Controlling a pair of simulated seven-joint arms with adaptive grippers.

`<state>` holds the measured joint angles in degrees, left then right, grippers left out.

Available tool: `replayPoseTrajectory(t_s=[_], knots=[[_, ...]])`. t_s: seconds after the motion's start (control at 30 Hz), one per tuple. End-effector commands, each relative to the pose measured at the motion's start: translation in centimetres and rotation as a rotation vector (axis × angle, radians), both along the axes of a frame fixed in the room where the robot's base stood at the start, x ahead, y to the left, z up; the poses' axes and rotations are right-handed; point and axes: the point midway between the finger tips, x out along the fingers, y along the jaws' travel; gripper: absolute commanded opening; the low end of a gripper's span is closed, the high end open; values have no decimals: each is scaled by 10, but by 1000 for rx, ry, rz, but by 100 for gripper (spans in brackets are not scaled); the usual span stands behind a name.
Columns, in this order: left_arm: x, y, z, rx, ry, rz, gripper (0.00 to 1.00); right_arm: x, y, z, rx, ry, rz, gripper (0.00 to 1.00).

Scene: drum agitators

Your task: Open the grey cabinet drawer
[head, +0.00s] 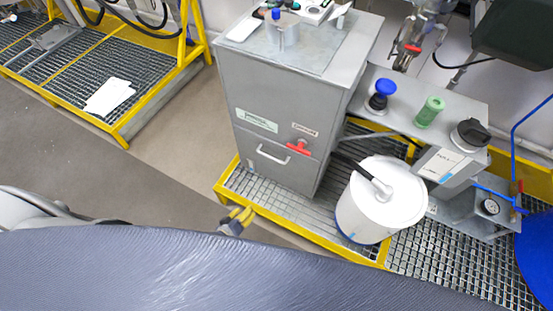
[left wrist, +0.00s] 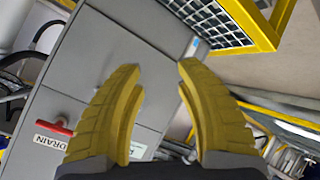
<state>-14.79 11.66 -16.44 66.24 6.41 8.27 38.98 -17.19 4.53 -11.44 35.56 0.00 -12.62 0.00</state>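The grey cabinet (head: 280,95) stands upright on a yellow-edged grating. Its drawer front (head: 270,172) is low on the cabinet and looks flush with it. A pale bar handle (head: 272,155) is on that front, with a red lever (head: 300,148) to its right. My left gripper (head: 238,219) has yellow fingers and is in front of and below the drawer, apart from the handle. In the left wrist view its fingers (left wrist: 160,78) are spread with nothing between them. The cabinet's grey face (left wrist: 90,60) and the red lever (left wrist: 53,127) show there; I cannot make out the handle. My right gripper is in neither view.
A white drum (head: 385,200) stands on the grating (head: 445,262) right of the cabinet. A side shelf (head: 395,112) holds blue, green and black-capped items. Small items and a metal cup (head: 283,33) are on the cabinet top. The floor (head: 165,160) left of the cabinet is clear.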

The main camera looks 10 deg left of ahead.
Motion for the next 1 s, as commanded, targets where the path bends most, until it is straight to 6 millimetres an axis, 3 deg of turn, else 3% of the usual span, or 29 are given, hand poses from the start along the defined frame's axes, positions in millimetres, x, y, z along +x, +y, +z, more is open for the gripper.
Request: replayPoseTrajectory(t_s=[0.03, 0.1, 0.2, 0.33, 0.67, 1.0], knots=[[19, -7, 27, -117, -55, 52, 34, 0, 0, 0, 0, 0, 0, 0], [39, -15, 58, -282, -110, 120, 34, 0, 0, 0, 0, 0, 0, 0], [56, -22, 94, -494, -160, 196, 34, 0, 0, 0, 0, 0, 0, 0], [66, -26, 119, -698, -184, 266, 34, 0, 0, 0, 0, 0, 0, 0], [75, -26, 124, -863, -169, 332, 34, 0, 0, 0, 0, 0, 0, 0], [124, -38, 114, -861, -169, 332, 34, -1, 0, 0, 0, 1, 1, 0]])
